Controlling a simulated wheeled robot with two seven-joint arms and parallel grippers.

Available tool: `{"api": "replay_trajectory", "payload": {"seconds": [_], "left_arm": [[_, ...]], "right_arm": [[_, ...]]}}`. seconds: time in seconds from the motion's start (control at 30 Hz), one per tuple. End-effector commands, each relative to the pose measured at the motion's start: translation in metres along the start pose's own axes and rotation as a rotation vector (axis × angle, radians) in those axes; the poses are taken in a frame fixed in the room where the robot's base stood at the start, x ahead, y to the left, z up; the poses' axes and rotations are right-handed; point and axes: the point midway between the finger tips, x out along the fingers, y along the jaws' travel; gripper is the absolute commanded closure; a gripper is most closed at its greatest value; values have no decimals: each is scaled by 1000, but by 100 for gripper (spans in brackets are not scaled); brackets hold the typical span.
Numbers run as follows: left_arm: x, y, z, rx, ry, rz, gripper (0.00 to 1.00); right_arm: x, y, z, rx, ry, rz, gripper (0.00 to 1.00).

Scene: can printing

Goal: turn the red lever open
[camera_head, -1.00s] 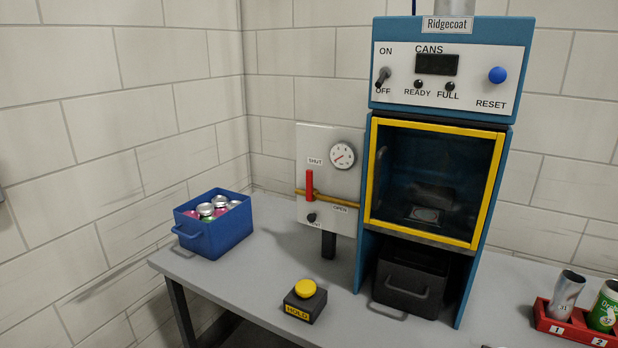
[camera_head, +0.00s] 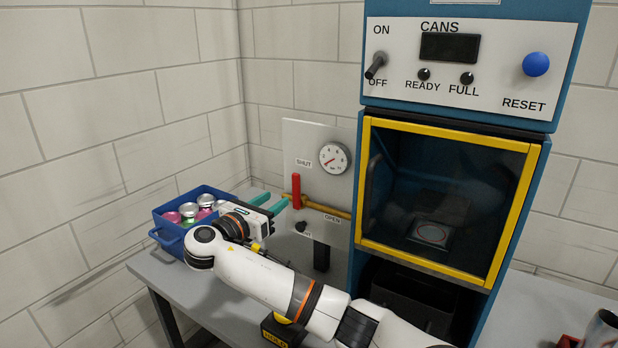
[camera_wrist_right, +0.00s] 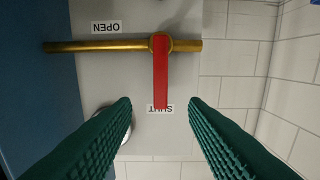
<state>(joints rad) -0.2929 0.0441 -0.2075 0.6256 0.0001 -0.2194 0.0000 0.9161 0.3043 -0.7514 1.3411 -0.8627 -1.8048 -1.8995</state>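The red lever (camera_head: 296,190) stands upright on the brass pipe (camera_head: 325,208) of the grey wall panel, its free end towards the SHUT label. The OPEN label is right of it, along the pipe. In the right wrist view the picture is upside down and the red lever (camera_wrist_right: 160,75) hangs from its pivot on the pipe. My right gripper (camera_head: 271,202) is open and empty, left of the lever in the head view. In the wrist view its green fingertips (camera_wrist_right: 160,103) lie either side of the lever's free end, with visible gaps. My left gripper is not in view.
A blue bin (camera_head: 171,236) of cans stands behind my right arm. The blue machine (camera_head: 354,190) rises at right. My arm partly hides the yellow button on its HOLD box (camera_head: 277,334).

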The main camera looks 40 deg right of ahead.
Motion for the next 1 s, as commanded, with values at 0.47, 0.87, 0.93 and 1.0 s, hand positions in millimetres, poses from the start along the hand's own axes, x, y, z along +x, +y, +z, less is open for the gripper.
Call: {"api": "replay_trajectory", "payload": {"seconds": [0.47, 0.87, 0.93, 1.0], "left_arm": [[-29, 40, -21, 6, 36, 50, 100], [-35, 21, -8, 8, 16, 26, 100], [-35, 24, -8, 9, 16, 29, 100], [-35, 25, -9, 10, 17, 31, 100]], "right_arm": [[84, 1, -2, -1, -1, 2, 60], [117, 0, 1, 2, -3, -2, 60], [117, 0, 1, 2, -3, -2, 60], [117, 0, 1, 2, -3, -2, 60]]}}
